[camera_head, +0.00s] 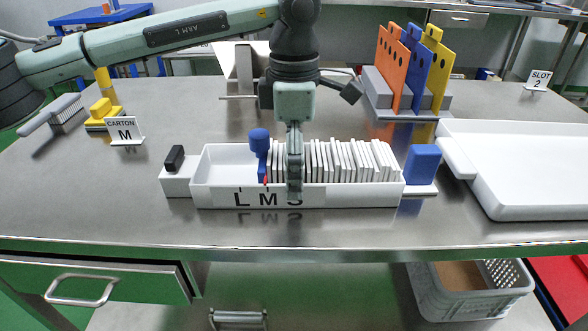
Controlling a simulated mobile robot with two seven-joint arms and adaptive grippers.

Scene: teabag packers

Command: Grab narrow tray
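A narrow white tray (230,203) marked L, M and S on its front sits near the table's front edge. It holds a row of upright thin white packets (345,160), with a blue divider (260,150) left of them. A black knob (175,158) is at its left end and a blue block (422,163) at its right end. My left gripper (294,196) points down over the tray's middle, seen nearly edge-on. Its near finger covers part of the front wall between M and S. The far finger is hidden, so grip and contact are unclear. My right gripper is out of view.
A wide white tray (535,207) stands close on the right. Behind are orange, blue and yellow upright plates (409,72) in a grey stand. A brush (62,115), a yellow object (103,112) and a CARTON M sign (125,130) are left. The front-left table is clear.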

